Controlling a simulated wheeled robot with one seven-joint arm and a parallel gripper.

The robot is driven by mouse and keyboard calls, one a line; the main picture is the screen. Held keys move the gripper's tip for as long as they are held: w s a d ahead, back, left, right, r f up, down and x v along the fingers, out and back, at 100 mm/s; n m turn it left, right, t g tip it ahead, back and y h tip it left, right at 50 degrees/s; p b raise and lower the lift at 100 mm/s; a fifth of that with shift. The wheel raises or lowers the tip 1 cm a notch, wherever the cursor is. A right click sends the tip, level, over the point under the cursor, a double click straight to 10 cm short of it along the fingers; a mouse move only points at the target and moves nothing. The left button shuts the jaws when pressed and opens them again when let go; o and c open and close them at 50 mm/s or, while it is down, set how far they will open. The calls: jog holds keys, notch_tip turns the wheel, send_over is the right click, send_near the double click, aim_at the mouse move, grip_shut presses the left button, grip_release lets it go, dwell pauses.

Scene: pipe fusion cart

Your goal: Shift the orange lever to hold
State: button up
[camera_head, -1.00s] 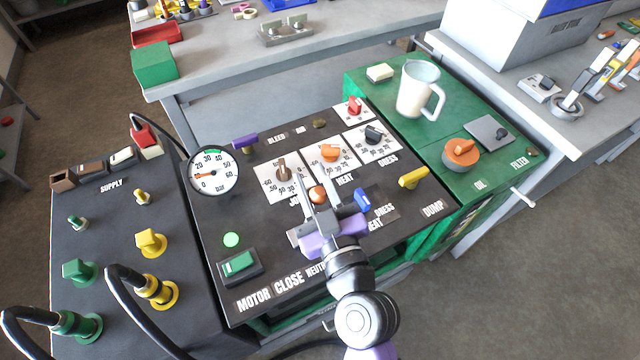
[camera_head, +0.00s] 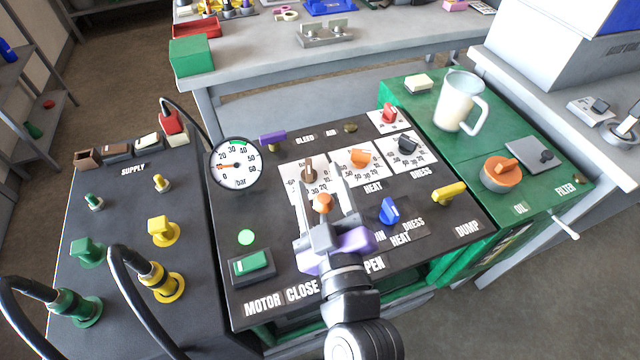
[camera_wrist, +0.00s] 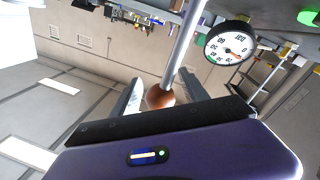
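The orange lever has a round orange knob (camera_head: 322,203) that stands over the middle of the black control panel. My gripper (camera_head: 318,186) reaches over the panel from the front, with one finger on each side of the knob. In the wrist view the knob (camera_wrist: 160,97) sits between the two fingers, on a grey metal shaft (camera_wrist: 181,45). The fingers look apart, with the knob close to both; I cannot tell whether either touches it. My gripper hides the lever's base and part of the label row. CLOSE and part of OPEN are readable; no HOLD label shows.
A blue knob (camera_head: 389,211) and a yellow handle (camera_head: 449,194) stand to the right. A gauge (camera_head: 236,164), a purple handle (camera_head: 272,138) and a green switch (camera_head: 251,263) are to the left. Dials (camera_head: 361,158) lie behind. Hoses (camera_head: 127,285) curve at the lower left.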

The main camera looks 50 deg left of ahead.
aim_at(326, 213)
jog(key=b+v, duration=0.2)
jog(key=v, duration=0.4)
jog(key=shift+s+d+f, duration=0.1)
jog(key=shift+s+d, duration=0.1)
jog(key=shift+d, duration=0.1)
jog(key=shift+s+d, duration=0.25)
jog(key=shift+d, duration=0.25)
